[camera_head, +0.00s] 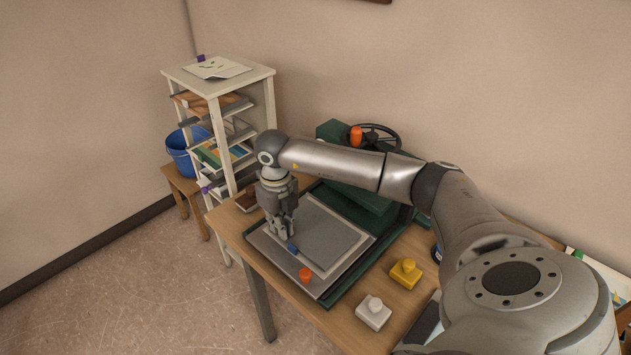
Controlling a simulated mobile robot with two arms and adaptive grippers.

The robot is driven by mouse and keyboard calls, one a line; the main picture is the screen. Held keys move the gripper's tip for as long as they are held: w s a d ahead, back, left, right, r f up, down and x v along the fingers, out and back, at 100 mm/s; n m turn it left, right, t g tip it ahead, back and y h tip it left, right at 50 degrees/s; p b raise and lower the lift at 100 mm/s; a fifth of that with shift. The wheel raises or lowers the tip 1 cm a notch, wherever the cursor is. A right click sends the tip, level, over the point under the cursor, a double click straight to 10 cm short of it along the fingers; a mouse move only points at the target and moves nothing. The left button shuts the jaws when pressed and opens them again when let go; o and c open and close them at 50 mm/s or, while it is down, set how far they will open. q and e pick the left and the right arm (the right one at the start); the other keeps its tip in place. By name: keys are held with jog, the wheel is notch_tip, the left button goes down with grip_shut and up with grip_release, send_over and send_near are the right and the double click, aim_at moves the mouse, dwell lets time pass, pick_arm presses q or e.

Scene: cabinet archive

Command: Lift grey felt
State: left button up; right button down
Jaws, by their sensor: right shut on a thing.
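The grey felt (330,236) is a flat grey sheet lying on the pale metal bed (266,242) of a dark green press. My right gripper (284,236) points down at the felt's left edge and is shut on it, beside a small blue piece (292,249). The fingertips are small in the picture and partly hide the edge they hold. The felt looks flat on the bed. My left gripper is not in view.
An orange knob (306,274) sits on the bed's front part. A yellow block (405,273) and a white block (373,313) stand on the wooden table. The press's handwheel (378,135) is behind my arm. A shelf rack (218,76) and blue bucket (180,158) stand left.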

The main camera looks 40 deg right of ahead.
jog(key=shift+r+p, duration=1.3)
jog(key=shift+r, duration=0.95)
